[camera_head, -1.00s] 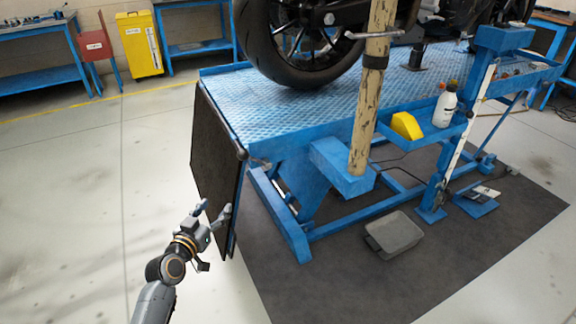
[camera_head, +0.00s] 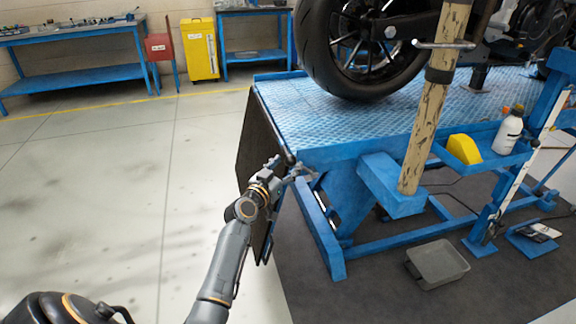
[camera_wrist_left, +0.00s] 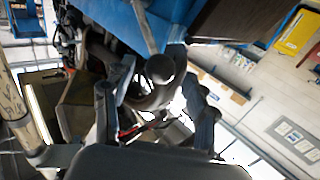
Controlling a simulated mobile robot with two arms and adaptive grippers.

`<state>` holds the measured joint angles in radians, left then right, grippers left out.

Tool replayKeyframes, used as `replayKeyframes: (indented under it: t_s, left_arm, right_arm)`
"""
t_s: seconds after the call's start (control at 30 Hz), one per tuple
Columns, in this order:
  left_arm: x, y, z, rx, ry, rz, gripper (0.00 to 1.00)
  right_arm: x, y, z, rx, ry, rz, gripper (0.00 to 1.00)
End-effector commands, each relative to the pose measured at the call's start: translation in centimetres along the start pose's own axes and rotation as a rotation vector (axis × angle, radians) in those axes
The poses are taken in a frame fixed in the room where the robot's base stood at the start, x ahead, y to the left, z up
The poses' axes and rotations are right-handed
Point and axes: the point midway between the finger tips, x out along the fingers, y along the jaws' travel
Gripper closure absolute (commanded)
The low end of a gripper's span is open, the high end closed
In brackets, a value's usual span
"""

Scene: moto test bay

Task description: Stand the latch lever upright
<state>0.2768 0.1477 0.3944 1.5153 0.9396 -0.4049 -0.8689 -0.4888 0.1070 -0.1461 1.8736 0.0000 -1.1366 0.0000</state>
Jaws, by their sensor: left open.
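The latch lever (camera_wrist_left: 152,35) shows in the left wrist view as a grey rod with a dark round knob at its end. The knob lies between the spread fingers of my left gripper (camera_wrist_left: 157,98), with space visible on both sides. In the head view my left gripper (camera_head: 291,168) is at the near left corner of the blue lift table (camera_head: 330,155), and the dark knob (camera_head: 290,158) shows at its fingers. The rest of the lever is mostly hidden there, so its tilt is hard to tell. My right gripper is out of view.
A dark panel (camera_head: 252,150) hangs along the lift's left end, close behind my left arm. A wooden post (camera_head: 428,140) stands at the front. A grey bin (camera_head: 437,264) lies on the dark mat. The floor at left is clear.

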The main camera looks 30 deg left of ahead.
Motion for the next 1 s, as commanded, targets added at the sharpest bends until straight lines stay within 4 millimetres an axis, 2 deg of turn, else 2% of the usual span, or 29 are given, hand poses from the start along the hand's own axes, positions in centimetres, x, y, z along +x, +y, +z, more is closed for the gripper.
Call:
replayKeyframes:
  t_s: [0.2,0.47,0.73,0.77,1.0]
  left_arm:
    - [1.34,0.01,-0.02,0.000,0.001,0.000,0.43]
    - [1.39,0.01,-0.01,0.000,0.000,0.000,0.43]
    - [1.36,0.00,0.00,0.000,0.000,0.000,0.98]
    - [1.36,0.00,0.00,0.000,0.000,0.000,1.00]
    - [1.48,-0.05,-0.07,0.003,-0.003,0.000,1.00]
  right_arm:
    - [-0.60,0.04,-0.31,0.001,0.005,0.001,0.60]
    - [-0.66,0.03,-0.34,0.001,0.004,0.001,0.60]
    - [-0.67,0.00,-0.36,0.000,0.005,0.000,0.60]
    - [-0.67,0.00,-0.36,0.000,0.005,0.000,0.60]
    - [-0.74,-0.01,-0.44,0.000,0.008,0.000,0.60]
